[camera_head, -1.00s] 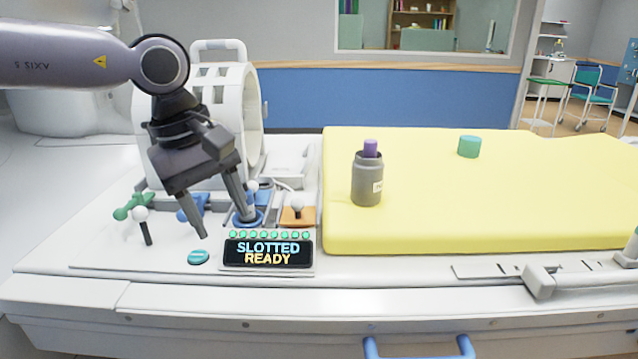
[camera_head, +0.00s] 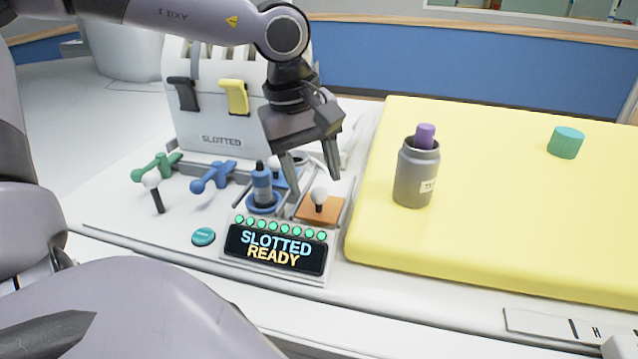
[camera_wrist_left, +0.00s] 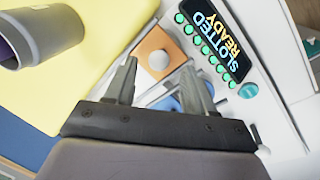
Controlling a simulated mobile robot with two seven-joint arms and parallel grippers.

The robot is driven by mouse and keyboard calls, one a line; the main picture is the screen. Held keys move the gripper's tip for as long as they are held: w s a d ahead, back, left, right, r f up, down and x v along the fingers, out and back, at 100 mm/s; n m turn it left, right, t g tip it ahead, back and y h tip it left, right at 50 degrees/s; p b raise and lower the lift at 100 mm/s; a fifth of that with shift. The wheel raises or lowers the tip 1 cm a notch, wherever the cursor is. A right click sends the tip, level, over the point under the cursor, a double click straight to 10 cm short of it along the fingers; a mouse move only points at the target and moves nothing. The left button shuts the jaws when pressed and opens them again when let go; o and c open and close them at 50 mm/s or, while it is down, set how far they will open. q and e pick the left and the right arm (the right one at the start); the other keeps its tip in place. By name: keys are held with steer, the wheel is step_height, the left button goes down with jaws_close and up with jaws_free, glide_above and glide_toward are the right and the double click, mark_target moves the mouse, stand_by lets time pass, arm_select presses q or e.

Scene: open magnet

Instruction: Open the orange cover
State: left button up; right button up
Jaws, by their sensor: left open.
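The orange cover (camera_head: 320,209) is a small flat square plate on the white panel, right of the blue bottle-like part and just behind the display. A white ball knob (camera_head: 319,195) stands on it. The cover also shows in the left wrist view (camera_wrist_left: 160,55), with its knob (camera_wrist_left: 158,61) near the middle. It lies flat. My left gripper (camera_head: 314,185) is open and empty, fingers pointing down just above and behind the cover. In the left wrist view its fingertips (camera_wrist_left: 158,72) show, with the knob beyond them. My right gripper is not clearly seen.
A display (camera_head: 275,248) reading SLOTTED READY sits in front of the cover. A blue bottle-like part (camera_head: 262,188) stands left, with blue (camera_head: 214,177) and green (camera_head: 157,167) levers beyond. A grey jar (camera_head: 416,175) stands on the yellow pad (camera_head: 500,220) to the right.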

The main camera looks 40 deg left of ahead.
arm_select(q)
steer(key=shift+w+d+f, duration=0.1)
steer(key=shift+w+f, duration=0.05)
steer(key=shift+f, duration=0.6)
steer(key=shift+w+d+f, duration=0.1)
steer(key=shift+w+f, duration=0.05)
steer(key=shift+f, duration=0.55)
jaws_close()
steer(key=shift+w+a, duration=0.55)
steer(key=shift+w, duration=0.45)
steer(key=shift+w+a, duration=0.6)
steer(key=shift+w, duration=0.45)
steer(key=shift+w+a, duration=0.55)
steer(key=shift+w, duration=0.45)
jaws_free()
steer(key=shift+s, duration=0.1)
step_height(320, 180, up, 7)
steer(key=s, duration=0.1)
steer(key=shift+a, duration=0.3)
